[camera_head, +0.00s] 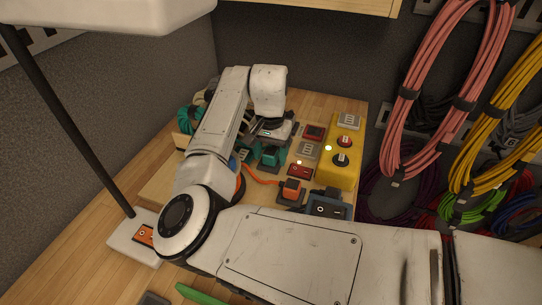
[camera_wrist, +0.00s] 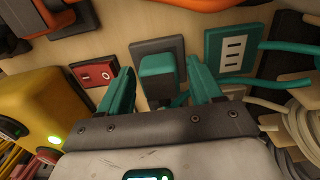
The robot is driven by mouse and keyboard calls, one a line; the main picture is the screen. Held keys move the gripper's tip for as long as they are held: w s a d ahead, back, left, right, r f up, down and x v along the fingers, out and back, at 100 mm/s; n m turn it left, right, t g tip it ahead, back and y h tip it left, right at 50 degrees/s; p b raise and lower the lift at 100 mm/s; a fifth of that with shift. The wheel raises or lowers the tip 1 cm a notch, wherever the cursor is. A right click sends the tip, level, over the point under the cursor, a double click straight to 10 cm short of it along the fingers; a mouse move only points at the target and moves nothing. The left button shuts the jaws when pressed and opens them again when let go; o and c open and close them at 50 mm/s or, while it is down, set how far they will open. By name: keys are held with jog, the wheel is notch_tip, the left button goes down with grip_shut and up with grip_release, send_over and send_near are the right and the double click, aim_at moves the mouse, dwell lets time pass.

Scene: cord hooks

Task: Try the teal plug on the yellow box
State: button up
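The teal plug (camera_wrist: 157,78) sits in front of a dark square plate (camera_wrist: 172,45) on the wooden board. It also shows in the head view (camera_head: 270,156), just below my gripper (camera_head: 275,134). In the wrist view my gripper (camera_wrist: 160,68) has its two teal fingers on either side of the plug, with a gap on both sides. The yellow box (camera_head: 345,165) stands to the right of the plug, with a lit lamp and round dark fittings on it. Its edge shows at the left of the wrist view (camera_wrist: 25,95), with a green light.
A red switch (camera_head: 300,171) lies between plug and box. An orange plug (camera_head: 291,188) with its cord and a blue box (camera_head: 326,209) are nearer. A teal-framed plate (camera_wrist: 232,48) and loose teal cord are right of the plug in the wrist view. Coiled cords (camera_head: 420,100) hang at right.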

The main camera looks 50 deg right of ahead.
aim_at(270, 151)
grip_shut()
dwell(0.4)
jog(key=shift+r, duration=0.15)
jog(key=shift+r+p, duration=2.65)
jog(key=shift+r, duration=0.2)
